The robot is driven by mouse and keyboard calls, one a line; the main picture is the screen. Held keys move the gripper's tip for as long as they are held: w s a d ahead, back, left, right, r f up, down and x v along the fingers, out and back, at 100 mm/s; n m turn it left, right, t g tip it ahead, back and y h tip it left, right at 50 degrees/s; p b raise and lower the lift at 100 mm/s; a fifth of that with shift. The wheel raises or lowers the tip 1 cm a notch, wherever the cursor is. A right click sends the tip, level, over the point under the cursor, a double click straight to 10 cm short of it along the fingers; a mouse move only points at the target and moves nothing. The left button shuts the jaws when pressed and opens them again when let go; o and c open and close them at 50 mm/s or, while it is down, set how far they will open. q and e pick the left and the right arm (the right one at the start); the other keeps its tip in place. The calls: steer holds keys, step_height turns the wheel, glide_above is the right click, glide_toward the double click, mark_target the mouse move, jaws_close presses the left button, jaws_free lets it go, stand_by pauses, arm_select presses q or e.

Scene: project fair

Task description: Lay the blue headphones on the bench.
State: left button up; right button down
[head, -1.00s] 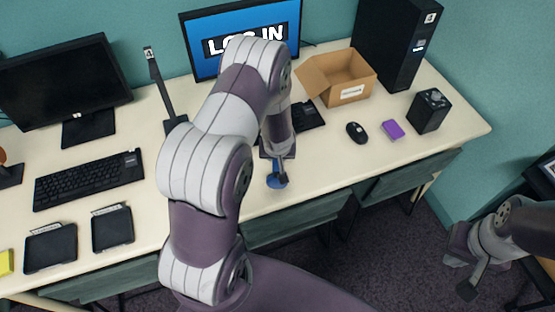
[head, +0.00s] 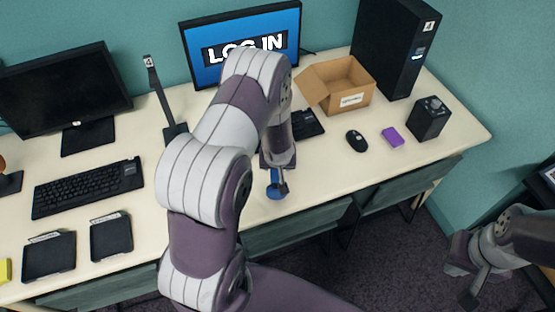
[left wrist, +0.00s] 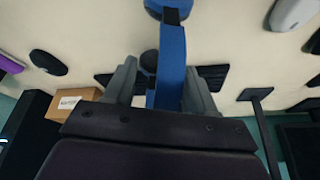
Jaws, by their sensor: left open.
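The blue headphones (head: 275,192) are at the front part of the cream bench (head: 325,178), under my left gripper (head: 277,182). They look to be touching the bench top, though my gripper and arm hide part of them. In the left wrist view, the blue headband (left wrist: 171,65) runs between the two grey fingers of my left gripper (left wrist: 163,75), which are apart. A dark pad and a blue ear cup also show there. My right gripper (head: 472,278) hangs over the floor at the right, off the bench; its jaw gap is unclear.
A black stand (head: 160,95) rises left of my arm. An open cardboard box (head: 345,90), a mouse (head: 356,141), a purple block (head: 393,137) and a black cube (head: 429,118) are to the right. Keyboard (head: 88,187) and trays (head: 111,236) lie left.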

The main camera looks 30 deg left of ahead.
arm_select(q)
steer(key=s+d+r+m+h+p, duration=0.15)
steer(key=d+r, duration=0.25)
steer(key=r, duration=0.4)
steer(key=s+d+r+m+h+p, duration=0.1)
steer(key=s+d+r+p, duration=0.15)
steer(key=r, duration=0.45)
steer(key=s+d+r+m+g, duration=0.1)
steer(key=s+r, duration=0.2)
steer(key=s, duration=0.2)
steer(key=s+d+r+m+g+b, duration=0.1)
steer(key=s+d+r+m, duration=0.1)
steer(key=s, duration=0.4)
steer(key=shift+s+r, duration=0.2)
steer(key=shift+r, duration=0.7)
steer(key=shift+w+d, duration=0.1)
steer(key=shift+w, duration=0.05)
